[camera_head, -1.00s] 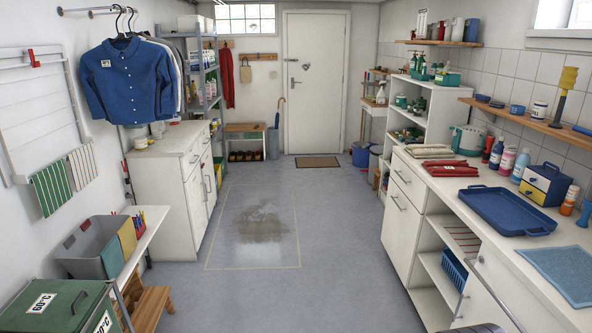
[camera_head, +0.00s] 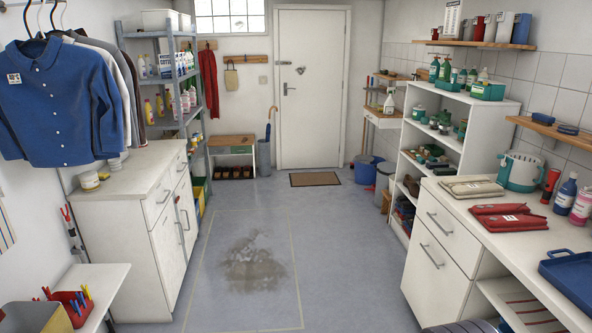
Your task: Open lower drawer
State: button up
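The white cabinet under the right-hand counter has two stacked fronts. The upper drawer (camera_head: 455,218) has a bar handle and is shut. The taller lower drawer front (camera_head: 436,285) below it has a slanted-looking bar handle (camera_head: 431,256) near its top and is also shut. Whether this lower front is a drawer or a door I cannot tell. My gripper does not show clearly.
Floor (camera_head: 340,260) ahead is free, with a dark wet patch (camera_head: 253,268). A white cabinet (camera_head: 125,245) and a small bench (camera_head: 95,285) stand on the left. The counter (camera_head: 510,240) holds folded red cloths (camera_head: 508,217) and a blue tray (camera_head: 575,275). Open shelves (camera_head: 455,150) stand beyond.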

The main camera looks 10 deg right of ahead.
aim_at(435, 287)
jog(key=i, duration=1.8)
jog(key=i+z, duration=0.2)
jog(key=i, duration=0.25)
jog(key=i+j+z, duration=0.2)
jog(key=i, duration=0.25)
jog(key=i+j+z, duration=0.2)
jog(key=i, duration=0.25)
jog(key=i+j+z, duration=0.2)
jog(key=i, duration=0.2)
jog(key=i+j+z, duration=0.5)
jog(key=i+j, duration=0.15)
